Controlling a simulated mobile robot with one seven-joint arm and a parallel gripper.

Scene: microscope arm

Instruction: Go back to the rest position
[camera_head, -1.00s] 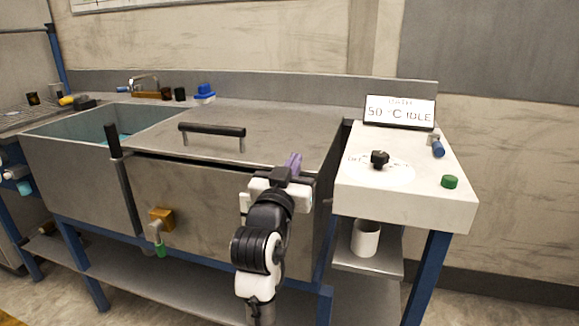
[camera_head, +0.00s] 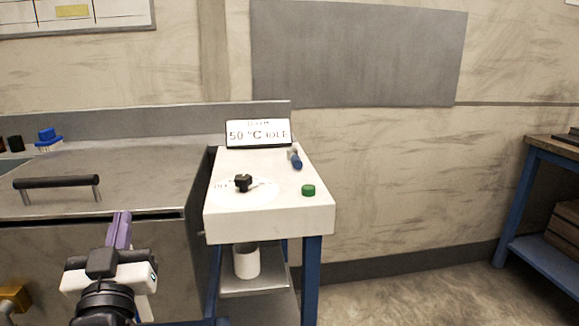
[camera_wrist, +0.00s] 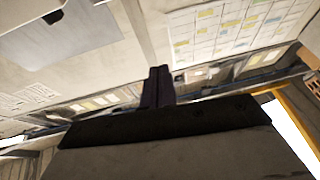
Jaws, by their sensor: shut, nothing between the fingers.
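My gripper (camera_head: 121,228) shows at the lower left of the head view, its purple fingers together and pointing up. It is shut and empty, in front of the steel sink cabinet's front face. In the wrist view my gripper's dark fingers (camera_wrist: 158,85) stand close together with nothing between them. Behind them are a wall with papers and a shelf, seen at a tilt.
Right of my gripper stands a white control bench (camera_head: 268,222) with a black knob (camera_head: 243,182), a green button (camera_head: 308,190) and a display (camera_head: 258,133) reading 50 °C IDLE. A white cup (camera_head: 246,261) is on its lower shelf. Floor right of it is clear up to a blue-legged table (camera_head: 513,205).

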